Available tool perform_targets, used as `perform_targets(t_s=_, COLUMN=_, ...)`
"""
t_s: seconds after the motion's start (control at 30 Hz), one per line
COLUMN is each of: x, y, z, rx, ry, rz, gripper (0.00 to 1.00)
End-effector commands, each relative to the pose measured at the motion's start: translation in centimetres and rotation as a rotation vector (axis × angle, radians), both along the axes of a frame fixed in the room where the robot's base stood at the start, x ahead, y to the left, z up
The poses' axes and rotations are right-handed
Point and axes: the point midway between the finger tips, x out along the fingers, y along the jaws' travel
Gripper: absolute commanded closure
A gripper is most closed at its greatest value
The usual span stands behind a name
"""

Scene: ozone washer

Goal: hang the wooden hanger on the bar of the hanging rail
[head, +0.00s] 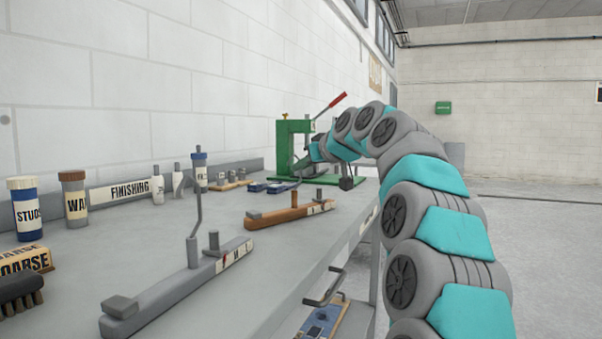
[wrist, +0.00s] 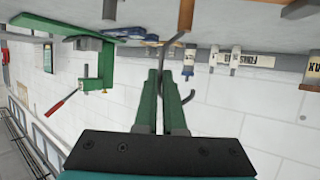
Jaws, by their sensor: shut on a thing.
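The wooden hanger (head: 278,218), an orange-brown bar with pegs and a pale label, is low over or on the grey bench; I cannot tell if it touches. In the wrist view, its brown end (wrist: 187,14) shows at the top, with a curved grey hook rod below it. My gripper's green fingers (wrist: 168,78) are shut on this hook near their tips. In the head view, my gripper (head: 303,166) is small and partly hidden by my arm, above and beyond the hanger. I cannot make out the hanging rail or its bar in either view.
A grey hooked piece (head: 170,291) lies on the near bench (head: 105,255). A green press (head: 284,145) with a red lever stands beyond my gripper. Bottles (head: 26,212) and a finishing sign (head: 122,190) line the wall. A blue piece (head: 320,322) lies below the bench edge. Floor at right is clear.

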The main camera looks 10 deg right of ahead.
Motion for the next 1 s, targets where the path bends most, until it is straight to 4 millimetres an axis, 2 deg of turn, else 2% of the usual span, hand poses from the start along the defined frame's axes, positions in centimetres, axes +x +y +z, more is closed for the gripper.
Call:
perform_targets(t_s=0.3, x=-0.06, y=0.00, z=-0.11, rx=0.000, ry=-0.003, rz=0.000, gripper=1.00)
perform_targets(t_s=0.33, x=-0.05, y=-0.01, z=-0.11, rx=0.000, ry=-0.003, rz=0.000, gripper=0.92)
perform_targets(t_s=0.6, x=-0.06, y=-0.01, z=0.01, rx=0.000, ry=-0.003, rz=0.000, gripper=0.63)
perform_targets(t_s=1.0, x=-0.27, y=-0.10, z=0.40, rx=0.000, ry=-0.003, rz=-0.001, gripper=0.63)
